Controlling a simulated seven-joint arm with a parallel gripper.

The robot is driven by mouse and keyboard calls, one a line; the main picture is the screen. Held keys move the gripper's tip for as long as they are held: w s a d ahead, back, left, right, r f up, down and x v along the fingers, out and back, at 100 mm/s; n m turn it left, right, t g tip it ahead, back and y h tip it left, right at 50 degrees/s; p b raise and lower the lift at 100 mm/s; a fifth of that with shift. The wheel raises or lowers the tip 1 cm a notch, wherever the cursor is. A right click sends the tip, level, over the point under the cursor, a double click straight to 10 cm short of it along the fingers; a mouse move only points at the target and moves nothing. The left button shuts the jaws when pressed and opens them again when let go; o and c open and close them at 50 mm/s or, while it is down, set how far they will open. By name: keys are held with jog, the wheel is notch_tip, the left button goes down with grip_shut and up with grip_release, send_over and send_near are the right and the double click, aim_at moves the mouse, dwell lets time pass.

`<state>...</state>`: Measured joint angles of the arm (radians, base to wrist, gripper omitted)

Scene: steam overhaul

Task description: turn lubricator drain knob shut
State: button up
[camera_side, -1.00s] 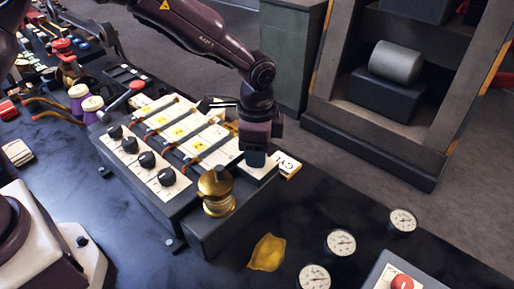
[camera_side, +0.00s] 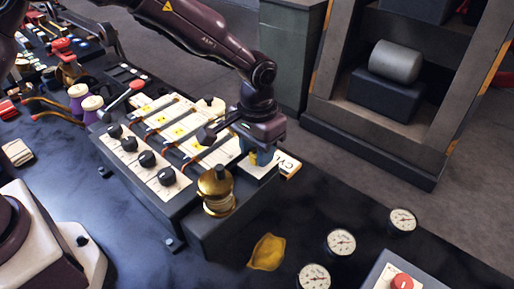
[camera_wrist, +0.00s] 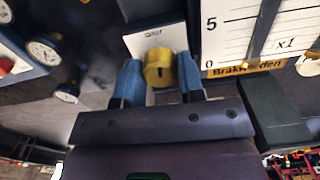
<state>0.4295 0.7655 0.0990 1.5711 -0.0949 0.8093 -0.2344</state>
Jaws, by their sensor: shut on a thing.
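The drain knob (camera_wrist: 158,68) is yellow with a dark slot mark in its face, and stands in front of a white label plate (camera_wrist: 150,40) in the wrist view. My gripper (camera_wrist: 158,80) has its two blue fingers on either side of the knob, shut on it. In the side view my gripper (camera_side: 263,158) points down at the near right end of the control block, over a white plate. The knob is mostly hidden there by the fingers. The brass lubricator (camera_side: 216,190) stands upright just left of my gripper.
The block carries several black knobs (camera_side: 147,159) and white scale strips (camera_side: 180,130). Round gauges (camera_side: 341,242), a yellow cloth-like piece (camera_side: 267,252) and a red button (camera_side: 402,282) lie to the front right. The dark bench between them is clear.

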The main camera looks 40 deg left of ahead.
jog(key=shift+n, duration=1.1)
jog(key=shift+r, duration=0.1)
jog(key=o, duration=0.9)
notch_tip(320, 180, up, 13)
jog(key=shift+f, duration=0.1)
